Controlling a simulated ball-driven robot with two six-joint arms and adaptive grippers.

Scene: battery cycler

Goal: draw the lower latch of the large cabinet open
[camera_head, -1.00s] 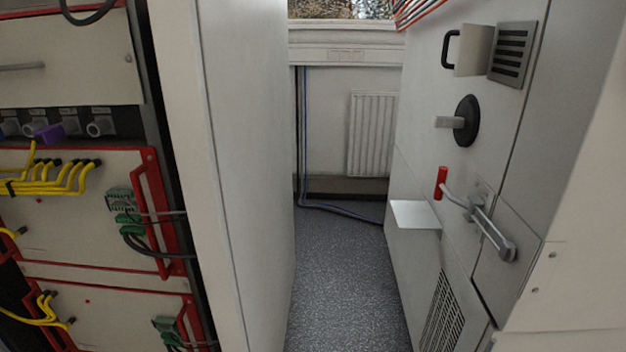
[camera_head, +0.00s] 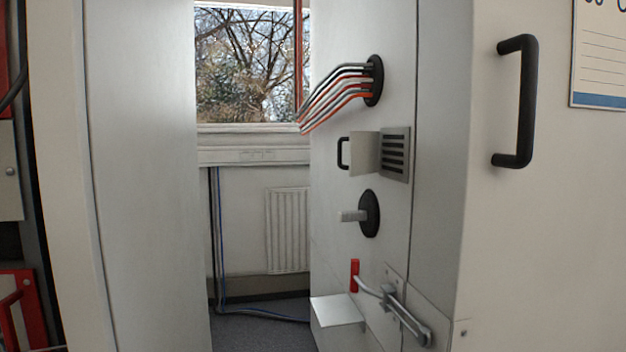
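The large cabinet (camera_head: 440,150) stands on the right, its side facing the aisle. A metal lever latch (camera_head: 405,314) with a red grip (camera_head: 354,276) sits low on that side, near the bottom of the view. Above it is a round black fitting (camera_head: 369,214) with a short grey handle (camera_head: 352,216). Higher up, a small flap (camera_head: 365,153) with a black handle stands out beside a slotted vent (camera_head: 396,155). I cannot tell which of these fittings is meant by the lower latch. Neither of my grippers is in view.
A small white shelf (camera_head: 337,311) juts out below the red grip. A black door handle (camera_head: 517,101) is on the cabinet front at right. A tall pale panel (camera_head: 150,180) bounds the aisle at left. A window (camera_head: 245,65) and radiator (camera_head: 288,230) close its far end.

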